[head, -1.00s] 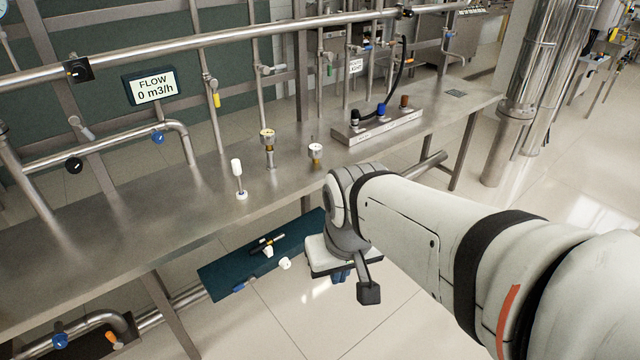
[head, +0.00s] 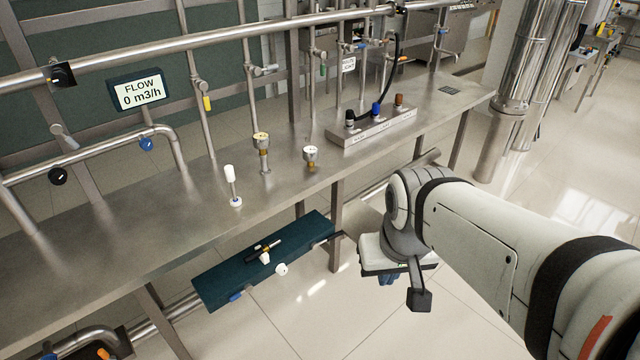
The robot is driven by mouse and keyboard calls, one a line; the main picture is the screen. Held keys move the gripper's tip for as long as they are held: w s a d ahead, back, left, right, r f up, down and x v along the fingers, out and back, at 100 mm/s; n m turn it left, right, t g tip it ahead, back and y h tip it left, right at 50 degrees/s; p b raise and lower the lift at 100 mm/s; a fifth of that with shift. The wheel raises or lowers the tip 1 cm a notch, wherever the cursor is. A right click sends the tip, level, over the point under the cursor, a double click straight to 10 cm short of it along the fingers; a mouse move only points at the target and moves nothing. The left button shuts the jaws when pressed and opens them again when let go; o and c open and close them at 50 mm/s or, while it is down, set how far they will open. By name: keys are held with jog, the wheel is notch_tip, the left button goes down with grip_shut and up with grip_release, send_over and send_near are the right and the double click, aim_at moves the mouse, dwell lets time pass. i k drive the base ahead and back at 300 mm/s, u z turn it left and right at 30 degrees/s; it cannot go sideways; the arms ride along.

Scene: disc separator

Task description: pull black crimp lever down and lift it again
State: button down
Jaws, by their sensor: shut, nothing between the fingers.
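A dark blue panel (head: 215,283) sits low below the steel bench. On it is a small black lever-like part (head: 274,246) with orange and white pieces beside it; I take this as the crimp lever, though it is too small to be sure. It lies about level, pointing up and right. My gripper (head: 389,280) hangs under the white wrist, right of the panel and apart from it.
The steel bench (head: 130,233) runs above the panel, with a white-handled lever (head: 231,186), two gauges and a block with black, blue and brown knobs (head: 376,127). A bench leg (head: 336,228) stands between panel and gripper. Open floor lies in front.

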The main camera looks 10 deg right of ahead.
aim_at(314, 245)
jog(key=u, duration=0.05)
jog(key=i, duration=0.95)
jog(key=z, duration=0.1)
